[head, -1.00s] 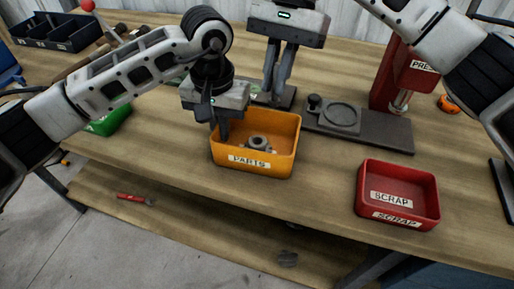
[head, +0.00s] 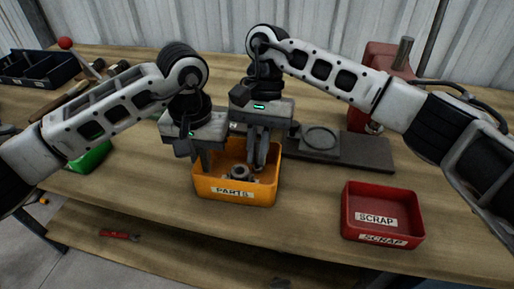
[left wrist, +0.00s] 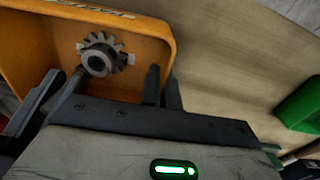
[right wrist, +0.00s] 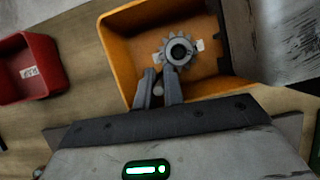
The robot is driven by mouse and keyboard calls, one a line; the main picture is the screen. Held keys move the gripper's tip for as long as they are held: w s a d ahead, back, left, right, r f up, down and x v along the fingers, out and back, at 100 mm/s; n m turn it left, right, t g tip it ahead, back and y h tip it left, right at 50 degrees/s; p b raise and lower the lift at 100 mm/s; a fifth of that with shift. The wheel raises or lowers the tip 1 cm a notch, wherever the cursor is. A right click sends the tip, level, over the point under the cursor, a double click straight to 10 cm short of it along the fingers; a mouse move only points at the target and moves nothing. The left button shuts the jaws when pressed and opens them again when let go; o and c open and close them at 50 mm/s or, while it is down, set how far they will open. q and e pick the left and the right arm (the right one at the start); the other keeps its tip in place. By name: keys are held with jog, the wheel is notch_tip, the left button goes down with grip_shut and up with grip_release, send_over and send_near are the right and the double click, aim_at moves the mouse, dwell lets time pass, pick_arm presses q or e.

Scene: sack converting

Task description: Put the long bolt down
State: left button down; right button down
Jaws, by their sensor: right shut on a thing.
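My right gripper (head: 258,160) is over the orange PARTS bin (head: 234,194), with its fingers close together inside the bin's rim. In the right wrist view a small grey rounded end (right wrist: 158,89) shows between its fingers, held there; most of it is hidden, and its length cannot be seen. A grey gear (right wrist: 177,50) lies on the bin floor just beyond the fingertips; pale pieces stick out at its sides.
A red SCRAP bin (head: 381,233) stands to the right near the front edge. A dark press base (head: 365,152) lies behind, and a green bin (head: 92,158) is to the left. Bare bench lies between the orange and red bins.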

jog(key=c, duration=1.5)
grip_release()
jog(key=v, duration=1.2)
jog(key=shift+r, duration=0.1)
pick_arm(q)
jog(key=c, duration=1.6)
grip_release()
pick_arm(e)
jog(key=shift+d, duration=0.1)
pick_arm(q)
jog(key=shift+o, duration=0.2)
jog(key=shift+r, duration=0.1)
